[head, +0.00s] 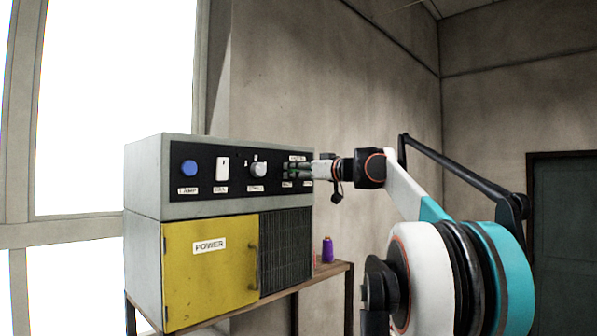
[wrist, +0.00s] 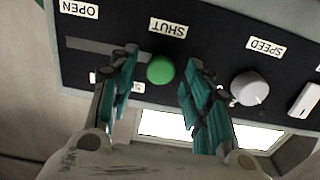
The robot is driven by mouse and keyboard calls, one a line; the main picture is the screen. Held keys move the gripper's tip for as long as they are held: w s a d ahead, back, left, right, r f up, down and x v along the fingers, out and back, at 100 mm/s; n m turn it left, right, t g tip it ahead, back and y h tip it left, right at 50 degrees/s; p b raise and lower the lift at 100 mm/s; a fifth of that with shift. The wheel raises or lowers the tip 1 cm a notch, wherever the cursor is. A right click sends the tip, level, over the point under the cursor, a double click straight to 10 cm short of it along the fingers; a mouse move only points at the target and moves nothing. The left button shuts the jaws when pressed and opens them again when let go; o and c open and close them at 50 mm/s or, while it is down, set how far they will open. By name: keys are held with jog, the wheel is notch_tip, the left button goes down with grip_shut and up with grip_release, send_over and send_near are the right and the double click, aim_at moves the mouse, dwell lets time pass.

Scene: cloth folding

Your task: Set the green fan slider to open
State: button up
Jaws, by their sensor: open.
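The green fan slider (wrist: 160,70) is a round green knob at the SHUT end of its dark slot (wrist: 95,47) in the wrist view. The SHUT label (wrist: 168,27) is beside the knob; the OPEN label (wrist: 80,8) is near the slot's other end, to the left. My gripper (wrist: 160,76) is open, one teal finger on each side of the knob, with small gaps visible. In the head view my gripper (head: 301,170) is at the right end of the black panel (head: 228,188) and hides most of the slider.
A white-grey SPEED dial (wrist: 249,88) is right of my right finger in the wrist view. The panel also carries a blue lamp button (head: 189,168) and a white switch (head: 222,165). Below are a yellow POWER door (head: 208,275) and a purple spool (head: 327,250) on the wooden table (head: 335,268).

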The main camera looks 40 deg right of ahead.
jog(key=shift+c, duration=0.2)
grip_shut()
jog(key=d+p, duration=0.5)
jog(key=d, duration=0.5)
jog(key=shift+w+p, duration=0.4)
jog(key=shift+d+r, duration=0.1)
jog(key=shift+d, duration=0.05)
jog(key=shift+c, duration=0.9)
grip_release()
jog(key=shift+o, duration=1.1)
jog(key=shift+d, duration=0.2)
